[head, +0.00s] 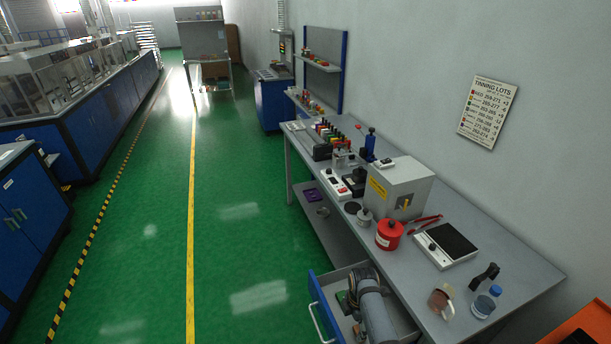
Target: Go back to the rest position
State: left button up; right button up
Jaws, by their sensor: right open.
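My right arm comes in at the bottom, over the open drawer (325,313) under the bench. My right gripper (351,304) is at the arm's dark end, low over the drawer and left of the grey link. It is open; its fingers are small and partly hidden, and I see nothing held in it. Whether it touches the drawer's contents I cannot tell. My left gripper is not in view.
Green floor (240,230) left of the drawer is clear. An orange object (585,325) is at bottom right.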

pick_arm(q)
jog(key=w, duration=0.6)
pick_arm(e)
jog(key=s+d+r+m+t, duration=0.2)
jog(key=s+d+r+m, duration=0.6)
jog(key=s+m, duration=0.4)
jog(key=s+d+r+m+t, duration=0.1)
jog(key=s+r+m+t, duration=0.1)
jog(key=s+r+m, duration=0.6)
jog(key=s+d+f+m+g+b, duration=0.1)
jog(key=d+f+b, duration=0.15)
jog(key=f, duration=1.35)
jog(key=s+d+f+g+b, duration=0.1)
jog(key=f+b, duration=0.2)
jog(key=f, duration=1.3)
pick_arm(q)
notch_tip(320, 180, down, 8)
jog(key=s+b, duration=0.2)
jog(key=b, duration=0.1)
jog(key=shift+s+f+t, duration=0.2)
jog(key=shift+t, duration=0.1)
pick_arm(e)
jog(key=s+f, duration=1.8)
jog(key=shift+d+f+g+h, duration=0.25)
jog(key=shift+g+h, duration=0.15)
